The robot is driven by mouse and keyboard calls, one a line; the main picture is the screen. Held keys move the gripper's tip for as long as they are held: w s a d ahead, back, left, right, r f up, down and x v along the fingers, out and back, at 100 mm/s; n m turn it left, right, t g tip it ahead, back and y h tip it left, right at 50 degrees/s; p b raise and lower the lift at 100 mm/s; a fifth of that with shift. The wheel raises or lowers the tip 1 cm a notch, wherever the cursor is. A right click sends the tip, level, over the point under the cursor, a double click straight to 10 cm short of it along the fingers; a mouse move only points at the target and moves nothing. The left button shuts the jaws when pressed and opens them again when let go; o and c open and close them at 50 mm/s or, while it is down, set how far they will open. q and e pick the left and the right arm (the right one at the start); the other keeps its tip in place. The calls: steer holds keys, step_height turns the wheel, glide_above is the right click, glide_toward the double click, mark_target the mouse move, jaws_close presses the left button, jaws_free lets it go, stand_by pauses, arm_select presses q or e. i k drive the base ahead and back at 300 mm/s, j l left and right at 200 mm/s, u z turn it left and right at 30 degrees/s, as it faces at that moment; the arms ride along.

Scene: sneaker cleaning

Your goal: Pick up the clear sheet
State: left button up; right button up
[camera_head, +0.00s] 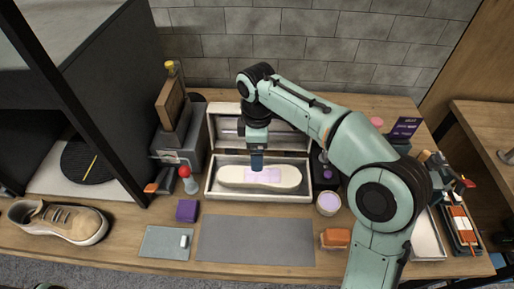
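A thin lilac-tinted, see-through patch (270,175), which looks like the clear sheet, lies on a long white sole-shaped piece (232,176). My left gripper is not in view.
A tan sneaker (62,222) is at the far left. A grey mat (255,240) lies in front of the box, with a purple block (187,210) to its left. A round purple-topped jar (328,203) and an orange-brown brush (336,238) stand at right.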

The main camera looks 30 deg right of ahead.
mark_target(169, 243)
steer(key=k, duration=1.5)
